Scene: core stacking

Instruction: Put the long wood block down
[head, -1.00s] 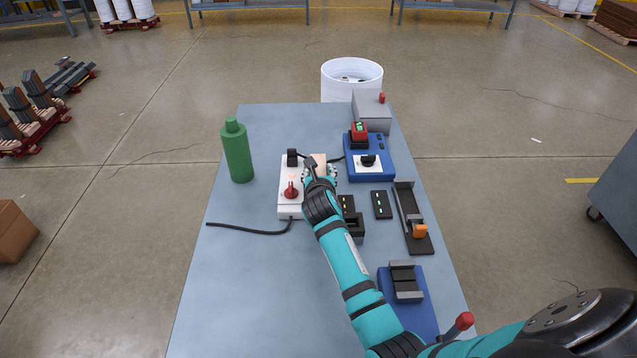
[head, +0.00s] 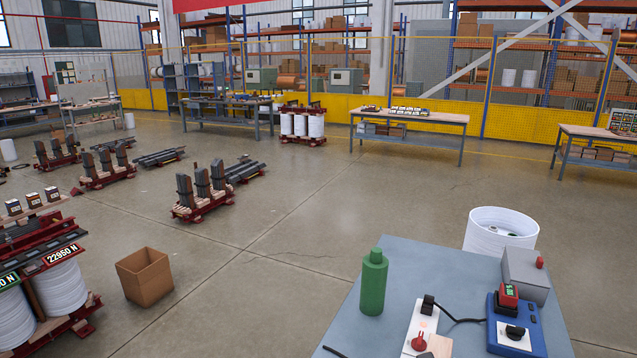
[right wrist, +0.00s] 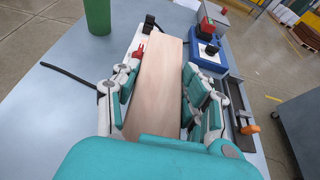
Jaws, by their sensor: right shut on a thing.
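The long wood block (right wrist: 160,80) is pale and flat-sided. In the right wrist view it lies lengthwise between the fingers of my right gripper (right wrist: 160,72), which is shut on it. Its far end reaches over or beside the white unit with a red knob; I cannot tell whether its underside touches anything. In the head view only a tan end of the block (head: 440,345) shows at the bottom edge, and my right gripper is out of frame. My left gripper is in neither view.
The grey-blue table (head: 395,300) carries a green bottle (head: 373,284), the white unit (head: 421,325), a blue device (head: 516,330) and a grey box (head: 526,275). A white drum (head: 500,230) stands behind. In the wrist view, the table's left part is mostly bare, with a black cable.

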